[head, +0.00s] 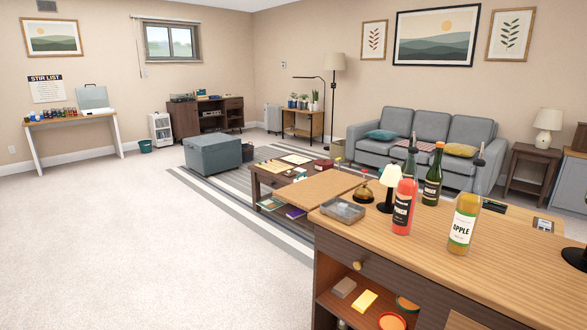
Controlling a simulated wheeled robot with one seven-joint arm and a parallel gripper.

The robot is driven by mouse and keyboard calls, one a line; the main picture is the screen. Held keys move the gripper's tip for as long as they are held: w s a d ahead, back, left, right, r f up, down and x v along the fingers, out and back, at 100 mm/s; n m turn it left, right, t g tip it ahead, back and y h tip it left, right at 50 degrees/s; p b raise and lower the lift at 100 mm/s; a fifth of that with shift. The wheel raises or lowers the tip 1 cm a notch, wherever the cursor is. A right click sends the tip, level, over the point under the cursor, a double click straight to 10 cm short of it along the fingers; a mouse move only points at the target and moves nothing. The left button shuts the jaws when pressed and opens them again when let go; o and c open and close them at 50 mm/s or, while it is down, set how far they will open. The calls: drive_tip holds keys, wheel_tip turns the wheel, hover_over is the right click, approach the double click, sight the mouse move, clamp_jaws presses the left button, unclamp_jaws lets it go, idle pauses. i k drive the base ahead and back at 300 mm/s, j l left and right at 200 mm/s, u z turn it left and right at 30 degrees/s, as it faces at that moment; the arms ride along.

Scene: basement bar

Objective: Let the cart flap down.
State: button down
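The wooden cart (480,278) stands at the lower right in the head view, with a drawer with a round brass knob (357,265) and open shelves below. A lighter wooden flap (305,187) sticks out from the far left end of the cart top. It looks raised and about level with the top. Any bracket or support under it is hidden. My gripper is not in view.
On the cart top stand a red bottle (403,205), a yellow apple bottle (464,222), a dark bottle (432,178), a small lamp (390,182), a bell (364,191) and a grey tray (343,210). A coffee table (262,180) is behind the flap. Open carpet (140,250) lies left.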

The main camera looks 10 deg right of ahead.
sight(307, 194)
drive_tip(key=i+j, duration=0.65)
drive_tip(key=i, duration=0.2)
drive_tip(key=i+j, duration=0.7)
drive_tip(key=i, duration=0.15)
drive_tip(key=i+l+z, duration=0.05)
